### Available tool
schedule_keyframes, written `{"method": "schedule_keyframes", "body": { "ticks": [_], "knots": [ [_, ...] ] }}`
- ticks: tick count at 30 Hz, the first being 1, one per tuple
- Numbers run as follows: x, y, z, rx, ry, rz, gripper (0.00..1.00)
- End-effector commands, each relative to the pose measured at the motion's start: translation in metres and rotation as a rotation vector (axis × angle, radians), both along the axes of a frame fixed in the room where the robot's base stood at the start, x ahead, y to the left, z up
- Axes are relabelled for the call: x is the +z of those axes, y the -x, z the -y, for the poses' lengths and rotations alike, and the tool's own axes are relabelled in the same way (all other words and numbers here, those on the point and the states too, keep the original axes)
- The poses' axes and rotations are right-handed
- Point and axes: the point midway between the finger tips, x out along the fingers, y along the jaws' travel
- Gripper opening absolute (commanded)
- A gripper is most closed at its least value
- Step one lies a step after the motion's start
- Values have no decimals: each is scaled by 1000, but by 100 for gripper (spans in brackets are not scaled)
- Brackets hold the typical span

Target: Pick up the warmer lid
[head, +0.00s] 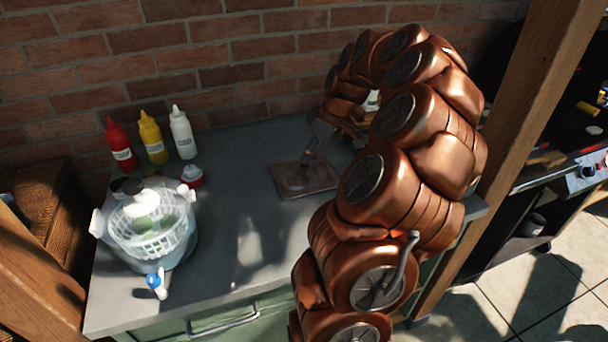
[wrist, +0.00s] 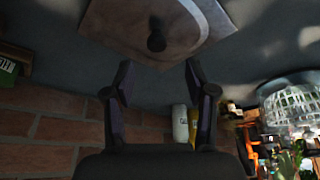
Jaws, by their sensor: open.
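A thin square grey-brown plate (head: 318,186), which I take to be the warmer lid, lies on the grey counter in the head view. In the wrist view the lid (wrist: 200,22) is at the top, with a lighter curved band and a dark round knob (wrist: 157,40). My gripper (wrist: 158,78) is open and empty. Its two fingertips point at the lid, on either side of the knob's line and short of it. In the head view my gripper is small and partly hidden by my arm, just above the lid.
Red (head: 119,145), yellow (head: 152,138) and white (head: 182,134) bottles stand by the brick wall. A small red-and-white container (head: 192,176), a salad spinner (head: 150,236) and a blue-and-white item (head: 157,284) are left. The counter's front middle is clear. A wooden post (head: 520,130) stands right.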

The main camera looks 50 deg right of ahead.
Motion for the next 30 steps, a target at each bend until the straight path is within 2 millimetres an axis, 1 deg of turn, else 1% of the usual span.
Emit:
{"method": "schedule_keyframes", "body": {
  "ticks": [4, 11, 22, 25, 30],
  "knots": [
    [-12, -5, -3, 2, -3, -3, 56],
    [-24, -9, -2, 1, -2, -3, 56],
    [-61, -21, -2, 2, -3, -3, 56],
    [-66, -23, -2, 0, -1, -1, 56],
    [-66, -23, -2, 0, -1, -1, 56]
  ]
}}
